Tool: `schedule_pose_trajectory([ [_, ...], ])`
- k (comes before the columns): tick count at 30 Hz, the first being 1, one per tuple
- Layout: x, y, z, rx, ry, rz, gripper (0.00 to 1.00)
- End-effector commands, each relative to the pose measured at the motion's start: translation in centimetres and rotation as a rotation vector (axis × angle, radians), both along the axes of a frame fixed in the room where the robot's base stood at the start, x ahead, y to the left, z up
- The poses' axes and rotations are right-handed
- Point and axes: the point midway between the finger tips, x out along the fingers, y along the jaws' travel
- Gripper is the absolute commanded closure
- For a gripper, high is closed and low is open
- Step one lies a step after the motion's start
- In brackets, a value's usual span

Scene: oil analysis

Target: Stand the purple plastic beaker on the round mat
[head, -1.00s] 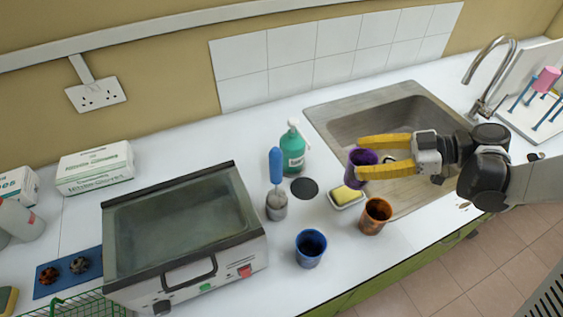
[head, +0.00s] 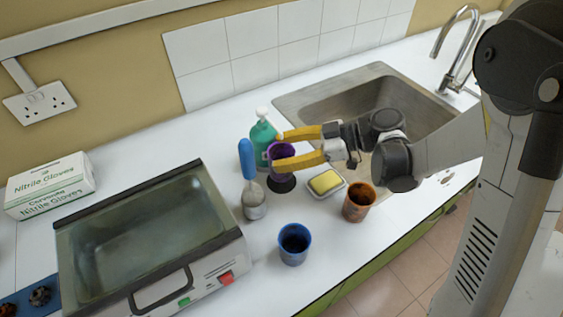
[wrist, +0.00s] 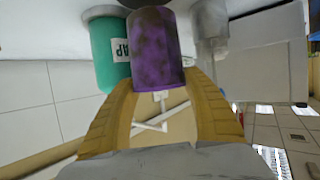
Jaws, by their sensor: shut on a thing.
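My gripper (head: 281,152) is shut on the purple plastic beaker (head: 281,160), with a yellow finger on each side of it. The beaker looks roughly upright, over or just behind the dark round mat (head: 283,186). Whether its base touches the mat or hangs a little above it, I cannot tell. The beaker partly hides the mat. In the wrist view the mottled purple beaker (wrist: 157,50) fills the space between the fingers, and a dark edge shows at its far end.
The green soap bottle (head: 262,138) stands close behind the beaker. A blue-handled brush in a holder (head: 254,203) is to the left. A sponge dish (head: 326,184), brown beaker (head: 358,203) and blue beaker (head: 294,245) are nearby. The sink (head: 330,98) lies behind right.

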Motion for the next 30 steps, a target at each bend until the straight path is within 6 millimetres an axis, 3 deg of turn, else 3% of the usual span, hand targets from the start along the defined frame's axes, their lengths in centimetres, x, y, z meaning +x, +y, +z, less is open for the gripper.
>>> schedule_pose_trajectory([
  [5,0.0,-0.1,-3.1,0.0,0.0,0.0,0.69],
  [17,0.0,-0.1,-3.5,0.0,0.0,0.0,0.69],
  [18,0.0,-0.1,-3.4,0.0,0.0,0.0,0.33],
  [19,0.0,-0.1,-3.4,0.0,0.0,0.0,0.24],
  [20,0.0,-0.1,-3.4,0.0,0.0,0.0,0.21],
  [30,0.0,-0.1,-3.0,0.0,0.0,0.0,0.21],
])
